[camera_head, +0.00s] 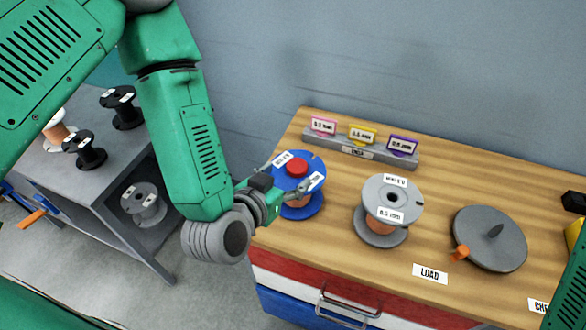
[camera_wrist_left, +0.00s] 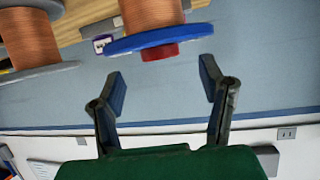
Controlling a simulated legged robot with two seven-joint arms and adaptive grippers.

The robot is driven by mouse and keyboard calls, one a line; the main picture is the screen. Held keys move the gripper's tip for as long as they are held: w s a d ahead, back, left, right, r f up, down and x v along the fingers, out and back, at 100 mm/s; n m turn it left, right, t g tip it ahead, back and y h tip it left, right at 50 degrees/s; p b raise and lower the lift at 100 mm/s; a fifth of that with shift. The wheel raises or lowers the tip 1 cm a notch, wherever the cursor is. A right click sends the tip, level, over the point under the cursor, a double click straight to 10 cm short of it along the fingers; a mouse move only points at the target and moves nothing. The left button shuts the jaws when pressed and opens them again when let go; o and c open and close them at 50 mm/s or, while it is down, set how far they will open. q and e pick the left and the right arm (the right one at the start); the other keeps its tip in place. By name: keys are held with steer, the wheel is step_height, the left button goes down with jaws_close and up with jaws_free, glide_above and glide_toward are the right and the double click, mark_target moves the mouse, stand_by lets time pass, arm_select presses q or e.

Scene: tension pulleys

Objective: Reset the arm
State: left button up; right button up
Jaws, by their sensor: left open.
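My left arm reaches in from the left over the wooden worktop. My left gripper (camera_head: 297,172) is open, its fingers apart at the blue spool (camera_head: 311,204) with a red knob (camera_head: 297,168) on top. In the left wrist view my open fingers (camera_wrist_left: 162,68) point toward the blue spool's flange (camera_wrist_left: 158,40) and red knob (camera_wrist_left: 160,52), with nothing between the fingers. There the knob appears just beyond the fingertips; I cannot tell whether they touch. My right gripper does not show; only green parts of my right arm show at the right edge.
A grey spool (camera_head: 391,195) and a grey disc with an orange handle (camera_head: 489,239) stand on the worktop (camera_head: 450,180). A rack (camera_head: 360,149) with pink, yellow and purple tags stands behind. Several spools sit on the grey cart (camera_head: 105,168) at left.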

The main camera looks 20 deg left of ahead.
arm_select(q)
steer(key=v, duration=0.3)
stand_by(0.4)
steer(key=s+f+g, duration=0.1)
steer(key=f, duration=0.1)
steer(key=s+a+f+g, duration=0.1)
steer(key=f, duration=0.1)
steer(key=s+f, duration=0.1)
steer(key=f, duration=0.1)
steer(key=shift+s+a+f+g, duration=0.1)
steer(key=shift+s+a+g, duration=0.1)
steer(key=shift+a+g, duration=0.2)
steer(key=s+a+f+n+g+y, duration=0.1)
steer(key=s+a+f+g, duration=0.45)
steer(key=s, duration=0.35)
steer(key=s+a+f+n+g+y, duration=0.1)
steer(key=s+a+f+g, duration=0.45)
steer(key=s, duration=0.35)
steer(key=shift+m+t, duration=0.4)
steer(key=shift+t, duration=0.2)
steer(key=f+b, duration=0.2)
steer(key=w+f+b, duration=0.1)
steer(key=f+b, duration=0.2)
steer(key=shift+w+d+f+b, duration=0.2)
steer(key=shift+w+f+b, duration=0.05)
steer(key=shift+f+b, duration=0.1)
